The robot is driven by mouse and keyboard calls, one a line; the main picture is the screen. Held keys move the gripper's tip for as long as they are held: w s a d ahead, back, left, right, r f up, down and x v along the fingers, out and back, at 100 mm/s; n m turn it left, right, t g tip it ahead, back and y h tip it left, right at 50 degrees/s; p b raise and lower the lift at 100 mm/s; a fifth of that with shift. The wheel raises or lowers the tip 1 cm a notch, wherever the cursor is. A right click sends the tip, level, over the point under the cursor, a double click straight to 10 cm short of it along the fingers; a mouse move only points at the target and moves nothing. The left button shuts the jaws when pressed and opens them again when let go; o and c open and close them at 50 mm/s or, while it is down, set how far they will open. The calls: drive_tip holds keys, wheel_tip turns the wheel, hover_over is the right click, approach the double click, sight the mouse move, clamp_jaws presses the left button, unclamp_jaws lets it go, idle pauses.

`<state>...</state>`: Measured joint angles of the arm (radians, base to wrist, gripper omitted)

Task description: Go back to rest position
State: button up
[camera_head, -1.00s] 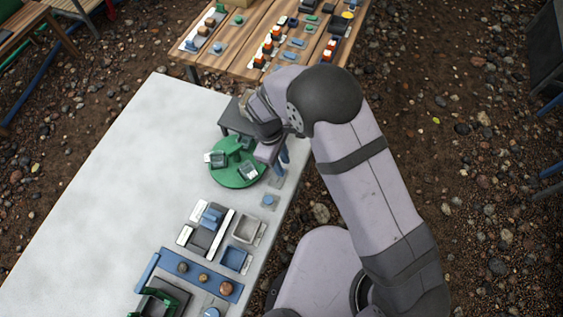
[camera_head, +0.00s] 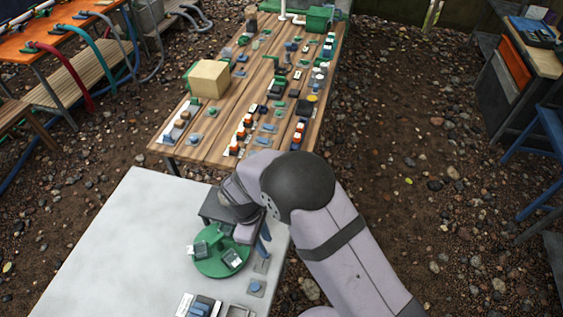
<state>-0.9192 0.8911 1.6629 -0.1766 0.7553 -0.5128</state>
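My arm reaches up from the lower right and bends over the right edge of the white table (camera_head: 105,245). My gripper is at the far end of the arm, near a green round turntable (camera_head: 208,266) that carries small grey-and-white pieces. The fingers are hidden behind my own wrist, so I cannot tell whether they are open or shut, or whether they hold anything. A dark grey block-like stand (camera_head: 212,207) is just behind the turntable, partly covered by my wrist.
A long wooden table (camera_head: 225,125) with many small parts and a cardboard-coloured box (camera_head: 209,79) stands beyond. An orange-topped bench (camera_head: 40,42) is at upper left. A blue stool (camera_head: 545,150) is at right. Pebbly ground between is open.

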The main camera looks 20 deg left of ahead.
drive_tip(key=shift+m, duration=0.8)
drive_tip(key=s+d+r+m+g+h, duration=0.25)
drive_tip(key=s+d+m, duration=0.35)
drive_tip(key=s+d, duration=0.55)
drive_tip(key=w+d+r+m+t+y, duration=0.1)
drive_tip(key=w+d+r+m+y, duration=0.1)
drive_tip(key=d+r+m, duration=0.3)
drive_tip(key=w+d+r+m+t+y, duration=0.1)
drive_tip(key=w+d+r+m, duration=0.3)
drive_tip(key=d+r, duration=0.4)
drive_tip(key=d+m+y, duration=0.1)
drive_tip(key=d, duration=0.5)
drive_tip(key=shift+d+r+y, duration=0.2)
drive_tip(key=shift+r+y, duration=0.15)
